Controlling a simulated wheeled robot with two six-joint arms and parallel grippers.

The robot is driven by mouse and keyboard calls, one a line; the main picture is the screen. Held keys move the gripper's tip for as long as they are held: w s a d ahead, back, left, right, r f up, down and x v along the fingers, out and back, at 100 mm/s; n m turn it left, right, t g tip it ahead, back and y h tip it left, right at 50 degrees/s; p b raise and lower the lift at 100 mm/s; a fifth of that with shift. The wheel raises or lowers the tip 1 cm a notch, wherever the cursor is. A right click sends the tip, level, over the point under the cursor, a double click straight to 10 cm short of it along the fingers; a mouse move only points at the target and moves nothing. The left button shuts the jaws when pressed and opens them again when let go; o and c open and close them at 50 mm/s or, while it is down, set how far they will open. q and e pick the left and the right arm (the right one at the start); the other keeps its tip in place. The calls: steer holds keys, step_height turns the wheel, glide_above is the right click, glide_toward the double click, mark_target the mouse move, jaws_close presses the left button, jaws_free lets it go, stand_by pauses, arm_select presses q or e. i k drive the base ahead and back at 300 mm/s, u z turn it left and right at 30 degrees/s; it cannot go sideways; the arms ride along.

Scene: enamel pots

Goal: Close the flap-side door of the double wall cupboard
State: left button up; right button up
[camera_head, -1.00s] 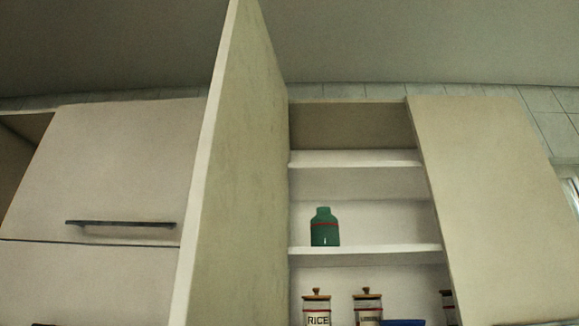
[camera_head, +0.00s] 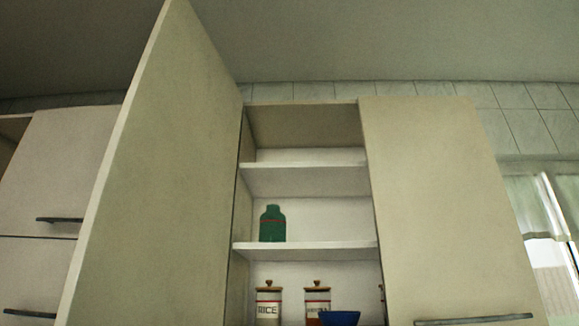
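The double wall cupboard stands in the middle of the head view. Its left door (camera_head: 160,180), on the side of the cabinet with the horizontal flaps, is swung wide open and juts out toward me. Its right door (camera_head: 445,200) is shut over the right half, with a dark bar handle (camera_head: 473,320) at its lower edge. The open half shows white shelves (camera_head: 305,180). No handle shows on the visible face of the open door. Neither of my grippers is in view.
A flap-front cabinet (camera_head: 65,170) with dark handles is at the left, partly hidden by the open door. A green bottle (camera_head: 272,225), a rice jar (camera_head: 268,305), another jar (camera_head: 317,300) and a blue bowl (camera_head: 340,318) are in the cupboard. A window (camera_head: 545,220) is at the right.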

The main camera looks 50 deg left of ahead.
mark_target(152, 248)
steer(key=z, duration=1.25)
steer(key=k, duration=1.75)
steer(key=u, duration=1.1)
steer(key=k, duration=0.4)
steer(key=u, duration=0.85)
steer(key=i, duration=0.3)
steer(key=z, duration=0.3)
